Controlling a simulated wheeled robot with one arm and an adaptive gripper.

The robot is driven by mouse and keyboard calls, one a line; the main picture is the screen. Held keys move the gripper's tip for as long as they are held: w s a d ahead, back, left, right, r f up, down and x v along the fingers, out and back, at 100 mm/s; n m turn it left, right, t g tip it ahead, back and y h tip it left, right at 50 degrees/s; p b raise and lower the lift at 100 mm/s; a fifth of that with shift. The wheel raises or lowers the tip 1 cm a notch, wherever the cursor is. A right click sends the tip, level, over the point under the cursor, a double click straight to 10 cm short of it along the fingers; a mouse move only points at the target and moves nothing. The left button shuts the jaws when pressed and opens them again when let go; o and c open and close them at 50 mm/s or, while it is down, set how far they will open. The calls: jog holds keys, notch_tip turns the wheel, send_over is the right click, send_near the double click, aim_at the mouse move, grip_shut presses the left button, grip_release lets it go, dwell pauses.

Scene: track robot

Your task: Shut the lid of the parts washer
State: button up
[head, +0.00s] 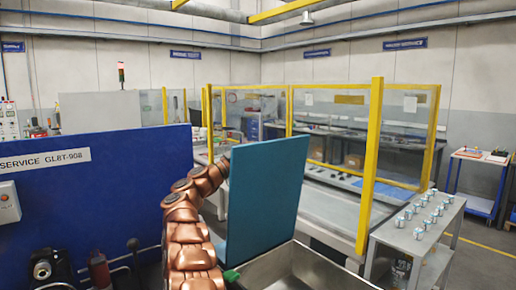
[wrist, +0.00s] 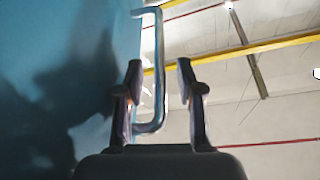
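The parts washer's lid (head: 268,195) is a flat blue panel. It stands up, open, over the grey metal basin (head: 300,268) in the head view. In the wrist view the lid (wrist: 60,80) fills the left side. A bent metal handle (wrist: 159,90) stands out from it. My gripper (wrist: 159,70) is open, with one finger on each side of the handle and gaps showing. Whether either finger touches it is unclear. In the head view my copper arm rises left of the lid, and my gripper is hidden behind the panel.
A blue service wall (head: 90,200) stands close on the left of my arm. A yellow-framed clear guard (head: 340,140) is behind the lid. A grey table (head: 425,235) with several small cans stands at right. A small green piece (head: 231,275) sits at the basin's left rim.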

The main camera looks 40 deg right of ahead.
jog(key=shift+s+d+r, duration=0.1)
jog(key=shift+d+r, duration=0.05)
jog(key=shift+d, duration=0.15)
grip_shut()
dwell(0.5)
